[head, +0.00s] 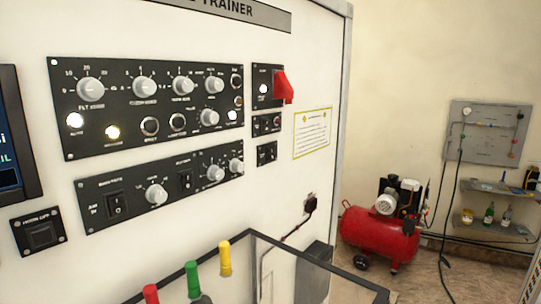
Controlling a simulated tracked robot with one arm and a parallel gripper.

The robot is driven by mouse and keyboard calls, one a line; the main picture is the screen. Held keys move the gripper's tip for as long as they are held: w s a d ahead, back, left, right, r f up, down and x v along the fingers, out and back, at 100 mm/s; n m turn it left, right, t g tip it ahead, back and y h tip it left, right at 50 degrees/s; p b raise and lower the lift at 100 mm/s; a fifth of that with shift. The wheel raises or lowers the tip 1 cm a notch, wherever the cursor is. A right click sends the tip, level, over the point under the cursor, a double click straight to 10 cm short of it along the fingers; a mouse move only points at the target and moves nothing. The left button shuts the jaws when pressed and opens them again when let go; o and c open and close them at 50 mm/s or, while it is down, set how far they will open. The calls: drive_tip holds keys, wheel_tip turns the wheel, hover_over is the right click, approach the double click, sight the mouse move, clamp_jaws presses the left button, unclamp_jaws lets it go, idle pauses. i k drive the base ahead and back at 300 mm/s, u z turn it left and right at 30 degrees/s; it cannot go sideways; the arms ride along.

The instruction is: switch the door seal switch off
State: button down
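The white trainer cabinet (300,205) fills the left and middle of the head view. Its lower black panel (137,178) holds a rocker switch (115,206) at the left, a second rocker switch (186,180) near the middle, and several grey knobs. Two small black switch plates, an upper one (266,124) and a lower one (266,154), sit at the right. The small lettering is too blurred to tell which switch is the door seal switch, or its position. My gripper is not visible in this view.
A large knob panel (140,75) is above, with a red guarded switch (283,88) at its right. Red, green (192,279) and yellow (224,258) capped posts rise by a clear-walled enclosure (290,262) below. A red compressor (380,235) stands on the floor at right.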

sight(270, 151)
drive_tip(key=k, duration=1.3)
drive_tip(key=z, duration=0.65)
drive_tip(key=i, duration=2.3)
drive_tip(key=u, duration=0.6)
